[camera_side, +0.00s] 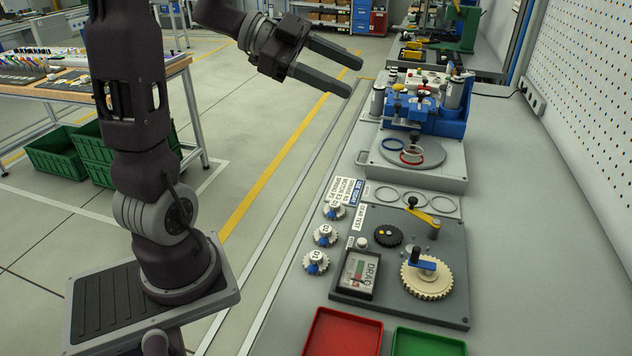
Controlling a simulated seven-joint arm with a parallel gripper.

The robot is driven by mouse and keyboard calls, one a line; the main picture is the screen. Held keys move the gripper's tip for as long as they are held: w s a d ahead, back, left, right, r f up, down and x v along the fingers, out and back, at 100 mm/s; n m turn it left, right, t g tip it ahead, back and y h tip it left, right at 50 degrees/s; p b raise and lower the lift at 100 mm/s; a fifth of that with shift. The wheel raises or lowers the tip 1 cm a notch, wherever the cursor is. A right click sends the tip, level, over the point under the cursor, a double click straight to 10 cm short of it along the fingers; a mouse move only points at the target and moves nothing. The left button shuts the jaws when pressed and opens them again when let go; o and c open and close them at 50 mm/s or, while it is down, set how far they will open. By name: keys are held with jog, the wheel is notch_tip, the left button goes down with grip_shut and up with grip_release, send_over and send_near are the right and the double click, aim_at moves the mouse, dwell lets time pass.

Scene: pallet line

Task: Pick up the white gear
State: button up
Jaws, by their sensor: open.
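A larger cream gear (420,284) with a blue handle sits on the board's right side. A black gear (388,233) is on the same board. My gripper (355,77) is at the upper middle, well above and behind the gears. Its two fingers are spread and nothing is between them.
A red tray (343,335) and a green tray (428,342) are at the front. A blue fixture (437,122) stands farther back. The bench's right side is clear.

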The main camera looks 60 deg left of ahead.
jog(key=s+f+g+h, duration=0.2)
jog(key=s+g+h, duration=0.25)
jog(key=s, duration=0.65)
send_near(313, 253)
jog(key=w+d, duration=0.2)
jog(key=d, duration=0.1)
jog(key=shift+g+y, duration=0.25)
jog(key=shift+y, duration=0.1)
jog(key=x, duration=0.7)
jog(key=shift+s+f, duration=0.25)
jog(key=shift+f, duration=0.05)
jog(key=shift+w+d+f, duration=0.1)
jog(key=shift+d, duration=0.1)
jog(key=c, duration=1)
